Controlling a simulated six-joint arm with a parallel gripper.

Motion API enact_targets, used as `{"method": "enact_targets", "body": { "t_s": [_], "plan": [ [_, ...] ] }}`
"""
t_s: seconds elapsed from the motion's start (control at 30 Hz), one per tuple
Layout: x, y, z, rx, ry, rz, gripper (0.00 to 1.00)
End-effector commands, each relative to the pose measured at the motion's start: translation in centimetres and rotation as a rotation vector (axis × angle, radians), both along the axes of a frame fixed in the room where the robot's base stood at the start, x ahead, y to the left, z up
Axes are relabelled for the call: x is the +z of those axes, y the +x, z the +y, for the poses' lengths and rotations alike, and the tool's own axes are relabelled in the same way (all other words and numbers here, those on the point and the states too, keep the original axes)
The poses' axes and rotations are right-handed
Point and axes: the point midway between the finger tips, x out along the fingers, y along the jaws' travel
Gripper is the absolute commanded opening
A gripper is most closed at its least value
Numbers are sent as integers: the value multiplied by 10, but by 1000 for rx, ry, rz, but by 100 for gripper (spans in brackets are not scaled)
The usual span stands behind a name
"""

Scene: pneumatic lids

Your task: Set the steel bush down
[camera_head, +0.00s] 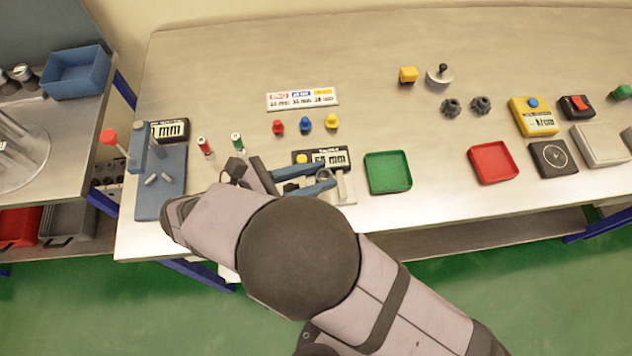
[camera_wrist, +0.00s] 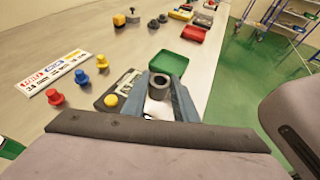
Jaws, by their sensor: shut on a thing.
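The steel bush (camera_wrist: 159,82) is a short grey metal ring with a dark bore. It sits between the two blue fingers of my gripper (camera_wrist: 161,88) in the wrist view, with its open end facing the camera. In the head view my gripper (camera_head: 324,181) reaches right from the wrist, and the bush (camera_head: 323,173) shows small between the fingertips. The gripper is shut on it. A pale plate or fixture (camera_head: 345,189) lies under and beside the fingertips, partly hidden by them. I cannot tell whether the bush touches it.
A black display with a yellow button (camera_head: 322,157) stands just behind the gripper. A green tray (camera_head: 388,172) is to the right, then a red tray (camera_head: 493,163). Red, blue and yellow knobs (camera_head: 305,124) stand behind. A blue fixture (camera_head: 160,184) is at left.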

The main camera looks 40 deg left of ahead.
Motion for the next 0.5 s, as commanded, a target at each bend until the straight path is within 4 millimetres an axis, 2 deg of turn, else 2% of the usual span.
{"method": "enact_targets", "body": {
  "t_s": [0.33,0.5],
  "plan": [
    [-34,0,0,0,-4,-2,0],
    [-41,0,0,0,-1,-1,0]
  ]
}}
